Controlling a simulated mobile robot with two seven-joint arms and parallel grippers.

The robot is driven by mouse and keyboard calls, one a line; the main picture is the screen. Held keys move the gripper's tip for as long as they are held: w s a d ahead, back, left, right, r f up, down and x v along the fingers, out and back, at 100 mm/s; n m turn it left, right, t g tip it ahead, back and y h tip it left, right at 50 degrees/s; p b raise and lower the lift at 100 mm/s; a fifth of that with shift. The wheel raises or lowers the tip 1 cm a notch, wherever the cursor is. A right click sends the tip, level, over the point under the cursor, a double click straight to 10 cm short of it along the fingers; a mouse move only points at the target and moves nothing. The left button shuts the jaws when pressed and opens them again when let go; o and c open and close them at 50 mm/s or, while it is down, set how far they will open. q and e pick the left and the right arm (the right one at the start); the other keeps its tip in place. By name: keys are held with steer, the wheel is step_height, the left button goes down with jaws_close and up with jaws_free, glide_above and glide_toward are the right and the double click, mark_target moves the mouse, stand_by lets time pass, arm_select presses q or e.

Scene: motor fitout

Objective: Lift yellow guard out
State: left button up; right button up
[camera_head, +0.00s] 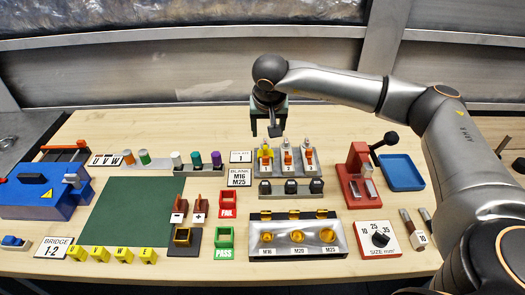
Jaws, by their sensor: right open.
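A small yellow piece (265,153), which looks like the yellow guard, sits on the leftmost of three grey switch-like units on a grey block (284,174). The units beside it carry orange-red parts and no yellow piece that I can make out. My right gripper (268,132) points down, open and empty, just above and behind the yellow piece, apart from it as far as I can see. My left gripper is out of view.
Black-topped parts (290,187) stand in front of the block. A label card (240,157) is at its left, a red press-like fixture (357,175) and blue tray (401,172) at its right. A green mat (130,215) lies clear on the left.

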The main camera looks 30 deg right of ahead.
mark_target(266, 147)
steer(key=x, duration=0.3)
steer(key=shift+w+f, duration=0.1)
steer(key=shift+f, duration=0.2)
steer(key=shift+s+a+p+x, duration=0.15)
steer(key=shift+a+p+x, duration=0.05)
steer(key=shift+x, duration=1.2)
steer(key=shift+s+a+p+x, duration=0.15)
steer(key=shift+x, duration=1.2)
steer(key=shift+f, duration=0.15)
steer(key=shift+c, duration=0.3)
steer(key=c, duration=0.9)
steer(key=shift+c, duration=0.2)
